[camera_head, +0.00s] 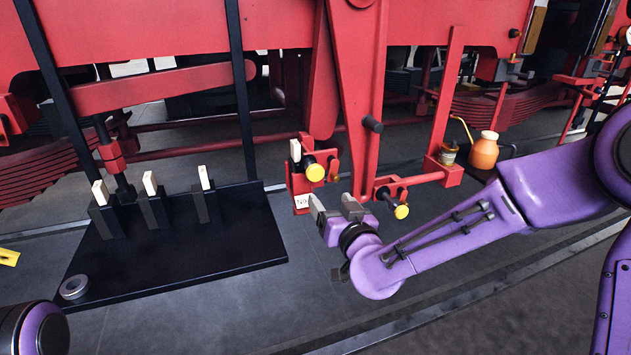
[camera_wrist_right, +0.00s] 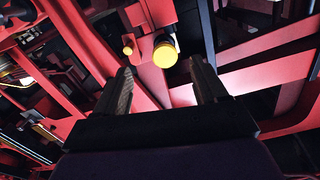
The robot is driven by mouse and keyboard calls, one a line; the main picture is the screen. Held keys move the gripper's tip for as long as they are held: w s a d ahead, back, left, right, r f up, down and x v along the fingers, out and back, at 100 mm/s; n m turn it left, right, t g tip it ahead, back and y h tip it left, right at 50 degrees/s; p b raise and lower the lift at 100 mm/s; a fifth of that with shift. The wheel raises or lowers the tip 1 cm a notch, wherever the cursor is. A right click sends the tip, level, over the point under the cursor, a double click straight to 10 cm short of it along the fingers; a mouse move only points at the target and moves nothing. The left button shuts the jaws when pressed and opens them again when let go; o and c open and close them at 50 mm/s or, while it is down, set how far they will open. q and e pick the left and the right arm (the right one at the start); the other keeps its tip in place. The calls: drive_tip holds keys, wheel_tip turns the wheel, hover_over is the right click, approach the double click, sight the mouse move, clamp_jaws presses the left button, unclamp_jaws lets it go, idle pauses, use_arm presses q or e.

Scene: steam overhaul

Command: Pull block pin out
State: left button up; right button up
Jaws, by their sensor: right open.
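A pin with a round yellow knob (camera_head: 315,173) sticks out of a small red block (camera_head: 300,182) on the red frame. A second yellow-knobbed pin (camera_head: 401,211) sits lower right on another red bracket. My right gripper (camera_head: 335,207) is open and empty, just below and in front of the first pin. In the right wrist view, a large yellow knob (camera_wrist_right: 165,52) shows ahead between my open fingertips (camera_wrist_right: 161,75), apart from both. A smaller yellow knob (camera_wrist_right: 127,46) is to its left. Of my left arm, only a rounded part shows at the lower left.
A black plate (camera_head: 180,260) on the floor carries several black holders with pale-topped pieces. A metal ring (camera_head: 74,288) lies on its near left corner. An orange oil can (camera_head: 484,151) stands behind my right forearm. Red bars and beams surround the pins; grey floor is clear in front.

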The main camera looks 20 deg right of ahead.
sight(317, 174)
drive_tip(key=w+p, duration=0.1)
drive_tip(key=w, duration=0.2)
drive_tip(key=w+r+p, duration=0.1)
drive_tip(key=w, duration=0.3)
drive_tip(key=w+r, duration=0.1)
drive_tip(key=w, duration=0.2)
drive_tip(key=shift+w+a+p, duration=0.2)
drive_tip(key=shift+w+p, duration=0.2)
use_arm(q)
wheel_tip(317, 174, up, 2)
drive_tip(key=shift+r, duration=0.25)
